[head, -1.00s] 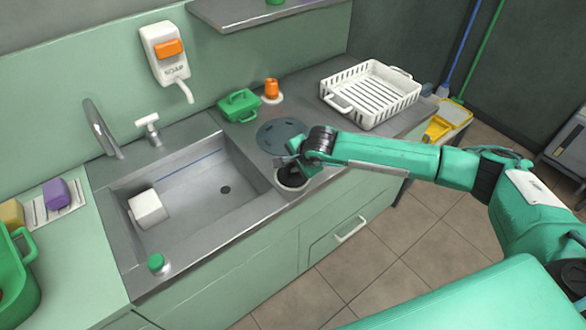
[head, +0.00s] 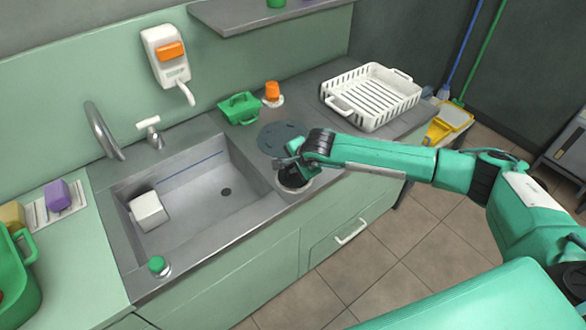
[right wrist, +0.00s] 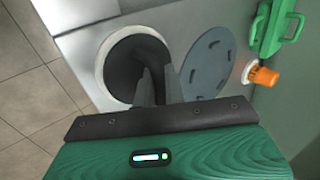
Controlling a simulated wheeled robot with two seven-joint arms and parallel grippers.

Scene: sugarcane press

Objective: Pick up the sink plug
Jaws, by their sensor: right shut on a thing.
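An orange knob on a white round base (head: 272,95), which looks like a plug, stands on the counter behind the dark slotted disc. It also shows at the right of the right wrist view (right wrist: 262,75). My left gripper is out of view.
The dark slotted disc (head: 282,138) lies flat on the counter. A green handled caddy (head: 240,108) and a white rack (head: 371,97) stand behind. The sink (head: 205,200) holds a white block (head: 149,211). A green knob (head: 157,264) is at its front corner.

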